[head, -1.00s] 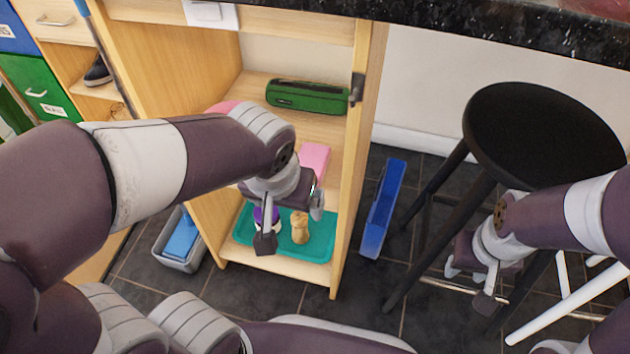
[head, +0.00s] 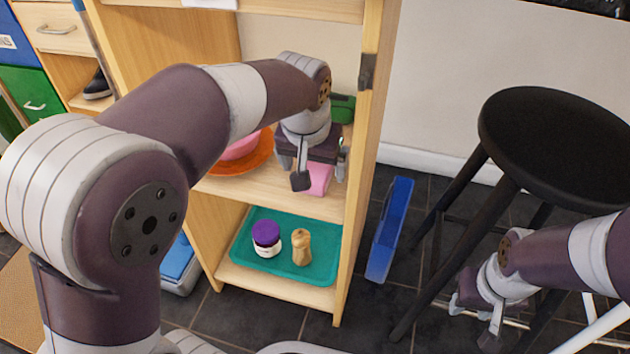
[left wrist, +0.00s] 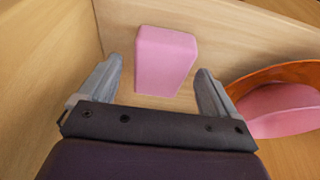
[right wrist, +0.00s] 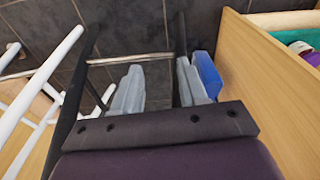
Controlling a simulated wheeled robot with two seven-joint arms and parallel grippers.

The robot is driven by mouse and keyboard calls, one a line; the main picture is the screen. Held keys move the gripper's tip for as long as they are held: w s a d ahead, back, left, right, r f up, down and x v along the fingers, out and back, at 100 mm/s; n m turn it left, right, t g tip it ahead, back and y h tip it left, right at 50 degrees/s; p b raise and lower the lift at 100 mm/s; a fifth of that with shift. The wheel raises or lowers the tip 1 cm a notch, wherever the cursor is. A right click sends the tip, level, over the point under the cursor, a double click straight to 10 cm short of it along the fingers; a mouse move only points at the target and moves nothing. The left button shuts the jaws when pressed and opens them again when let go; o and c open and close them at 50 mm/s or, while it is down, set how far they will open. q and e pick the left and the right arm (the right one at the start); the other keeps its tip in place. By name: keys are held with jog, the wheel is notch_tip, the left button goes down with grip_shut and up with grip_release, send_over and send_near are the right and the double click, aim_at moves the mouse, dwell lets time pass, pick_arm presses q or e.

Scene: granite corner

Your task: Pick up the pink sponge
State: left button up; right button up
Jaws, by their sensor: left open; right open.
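The pink sponge (head: 320,180) lies on the middle shelf of the wooden cabinet, partly hidden behind my left gripper (head: 318,178) in the head view. In the left wrist view the sponge (left wrist: 166,60) is a pink block beyond and between the two open fingers of my left gripper (left wrist: 160,85), with nothing held. My right gripper (head: 475,318) is open and empty, low by the black stool; its fingers also show in the right wrist view (right wrist: 163,85).
An orange plate (head: 252,163) with a pink bowl (head: 240,148) sits left on the same shelf, and a green case (head: 343,108) stands behind. The lower shelf holds a teal tray (head: 322,270) with a purple-lidded jar (head: 267,238) and a wooden figure (head: 301,247). A black stool (head: 550,135) stands right.

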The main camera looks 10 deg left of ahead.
pick_arm(q)
jog(key=shift+w+f, duration=0.2)
jog(key=shift+f, duration=0.45)
jog(key=shift+r, duration=0.15)
jog(key=c, duration=1)
pick_arm(e)
jog(key=shift+f, duration=0.35)
pick_arm(q)
jog(key=shift+c, duration=0.3)
